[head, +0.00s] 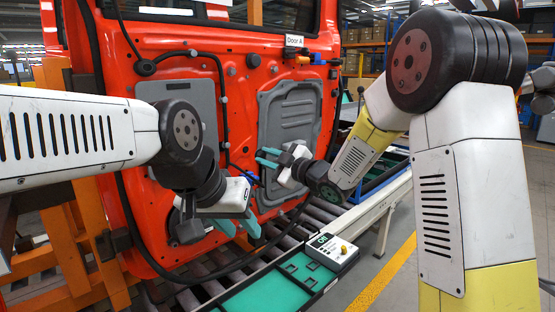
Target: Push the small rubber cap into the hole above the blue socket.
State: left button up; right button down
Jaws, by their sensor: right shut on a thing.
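The red door (240,75) stands upright in front of me, with a grey panel (290,110) on its inner face. My right gripper (265,158) reaches in from the right, its teal fingers close to the door left of that panel. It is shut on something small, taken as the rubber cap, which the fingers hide.
A black cable hangs around the door's lower edge. Floor at the right is clear.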

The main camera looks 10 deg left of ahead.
aim_at(245, 149)
jog(key=shift+x, duration=2.6)
jog(key=shift+x, duration=0.8)
jog(key=c, duration=1.2)
grip_release()
jog(key=shift+o, duration=0.2)
jog(key=shift+d, duration=0.1)
jog(key=v, duration=1.4)
jog(key=shift+d, duration=0.2)
